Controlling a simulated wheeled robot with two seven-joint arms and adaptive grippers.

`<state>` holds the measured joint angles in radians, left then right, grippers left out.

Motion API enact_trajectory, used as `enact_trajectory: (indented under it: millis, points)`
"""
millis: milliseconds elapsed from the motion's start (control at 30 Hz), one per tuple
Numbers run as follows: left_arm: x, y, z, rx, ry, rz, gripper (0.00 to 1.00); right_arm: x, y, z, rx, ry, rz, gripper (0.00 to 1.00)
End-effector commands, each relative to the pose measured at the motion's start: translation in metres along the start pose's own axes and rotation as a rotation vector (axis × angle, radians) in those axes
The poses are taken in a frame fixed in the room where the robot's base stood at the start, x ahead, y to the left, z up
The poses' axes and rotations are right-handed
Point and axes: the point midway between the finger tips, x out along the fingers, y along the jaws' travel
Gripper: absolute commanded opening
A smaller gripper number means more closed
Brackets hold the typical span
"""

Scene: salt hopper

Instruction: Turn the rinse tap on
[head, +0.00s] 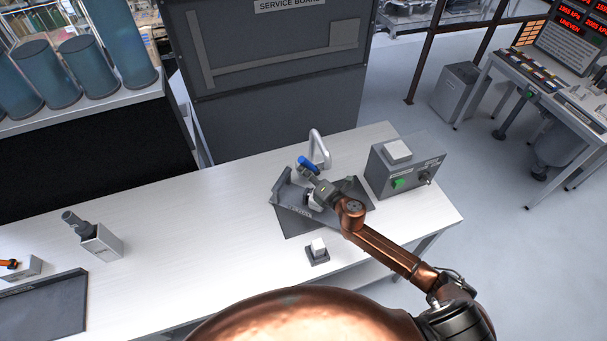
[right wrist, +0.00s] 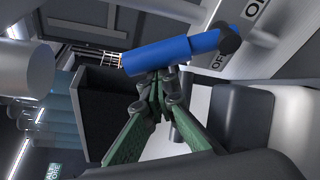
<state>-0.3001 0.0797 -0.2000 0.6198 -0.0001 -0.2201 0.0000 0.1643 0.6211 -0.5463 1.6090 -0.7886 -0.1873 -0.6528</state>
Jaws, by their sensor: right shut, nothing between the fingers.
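The rinse tap has a pale curved spout (head: 319,146) behind a dark tray (head: 295,222) on the white bench. Its blue lever (head: 308,164) also shows in the right wrist view (right wrist: 172,55), lying across the upper middle. Beside it there are an OFF label (right wrist: 217,60) and an ON label (right wrist: 255,9); the lever's dark end lies near these labels. My right gripper (head: 313,177) is at the lever. Its green fingers (right wrist: 157,88) are together and empty, with the tips just below the lever. I cannot tell whether they touch it. My left gripper is out of view.
A grey control box (head: 407,168) with a green button stands right of the tray. A small white switch block (head: 318,247) sits in front. A white holder (head: 102,243) with a dark-headed item stands left. The bench between is clear. A dark service board (head: 270,60) rises behind.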

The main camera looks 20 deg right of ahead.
Motion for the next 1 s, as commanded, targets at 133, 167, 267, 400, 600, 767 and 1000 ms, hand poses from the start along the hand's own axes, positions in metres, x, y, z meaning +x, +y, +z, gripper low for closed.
enact_trajectory:
  millis: [133,167,267,400,600,767,1000]
  points:
    - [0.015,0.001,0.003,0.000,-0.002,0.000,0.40,-0.003,-0.002,0.008,0.117,-0.003,0.041,0.00]
    - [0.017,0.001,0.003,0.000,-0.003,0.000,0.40,-0.004,-0.002,0.011,0.145,-0.003,0.050,0.00]
    - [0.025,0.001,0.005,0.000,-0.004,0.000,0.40,-0.006,-0.001,0.019,0.235,-0.003,0.082,0.00]
    - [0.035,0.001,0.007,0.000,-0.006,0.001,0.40,-0.010,-0.002,0.029,0.360,-0.004,0.126,0.00]
    - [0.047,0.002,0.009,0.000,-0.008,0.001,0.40,-0.015,-0.004,0.044,0.541,-0.004,0.189,0.00]
    - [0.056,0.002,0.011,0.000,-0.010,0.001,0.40,-0.019,-0.009,0.054,0.682,-0.004,0.238,0.00]
    - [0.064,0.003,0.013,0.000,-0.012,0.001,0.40,-0.023,-0.017,0.067,0.868,-0.003,0.303,0.00]
